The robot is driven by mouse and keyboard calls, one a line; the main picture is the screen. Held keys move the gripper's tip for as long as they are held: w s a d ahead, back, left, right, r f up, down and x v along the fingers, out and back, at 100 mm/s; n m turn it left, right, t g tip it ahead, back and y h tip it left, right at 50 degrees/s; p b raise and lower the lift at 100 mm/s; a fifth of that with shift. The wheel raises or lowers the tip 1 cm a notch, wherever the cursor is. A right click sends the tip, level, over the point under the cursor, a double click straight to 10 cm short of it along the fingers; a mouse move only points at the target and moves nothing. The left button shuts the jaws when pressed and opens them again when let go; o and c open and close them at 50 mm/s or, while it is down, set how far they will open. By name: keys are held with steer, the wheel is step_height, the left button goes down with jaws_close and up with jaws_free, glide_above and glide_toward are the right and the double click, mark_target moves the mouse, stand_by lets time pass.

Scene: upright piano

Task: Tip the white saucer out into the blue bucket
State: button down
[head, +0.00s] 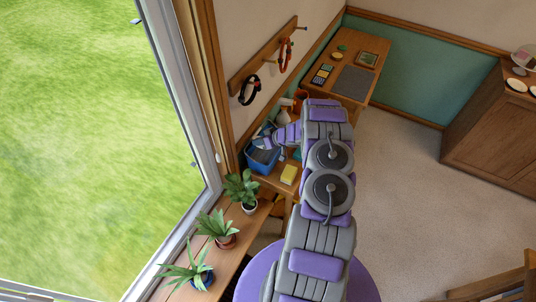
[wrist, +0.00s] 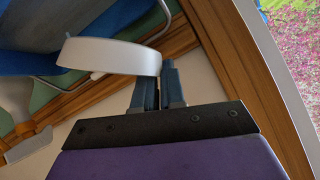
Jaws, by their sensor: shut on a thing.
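My gripper (wrist: 159,84) is shut on the rim of the white saucer (wrist: 110,55). The saucer shows nearly edge-on in the wrist view and looks steeply tilted; its upper face and anything on it are hidden. The blue bucket (wrist: 90,14) with a wire handle is close behind the saucer there. In the head view the blue bucket (head: 249,161) stands on a wooden bench by the window, and my gripper (head: 263,143) reaches over it. I cannot make out the saucer clearly in that view, nor what is inside the bucket.
A yellow sponge (head: 289,174) lies on the bench right of the bucket. Potted plants (head: 241,188) line the sill in front. An orange pot (head: 302,95) is behind my arm. A wooden desk (head: 376,50) stands at the back.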

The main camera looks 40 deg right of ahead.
steer(key=shift+d+r, duration=0.1)
steer(key=shift+d, duration=0.05)
steer(key=shift+s+a+f+n+h+b, duration=0.15)
steer(key=shift+a+f+n+h+b, duration=0.25)
steer(key=shift+f+b, duration=0.45)
steer(key=a+f+n+t+h+b, duration=0.1)
steer(key=b, duration=0.3)
steer(key=shift+s+f, duration=0.2)
steer(key=shift+b, duration=0.35)
steer(key=f+b, duration=0.1)
steer(key=b, duration=0.3)
steer(key=f+n+t+h+b, duration=0.1)
steer(key=b, duration=0.4)
steer(key=f+h+b, duration=0.1)
steer(key=b, duration=0.3)
steer(key=shift+s+a+f+n, duration=0.15)
steer(key=shift+a+n, duration=0.15)
steer(key=shift+n, duration=0.1)
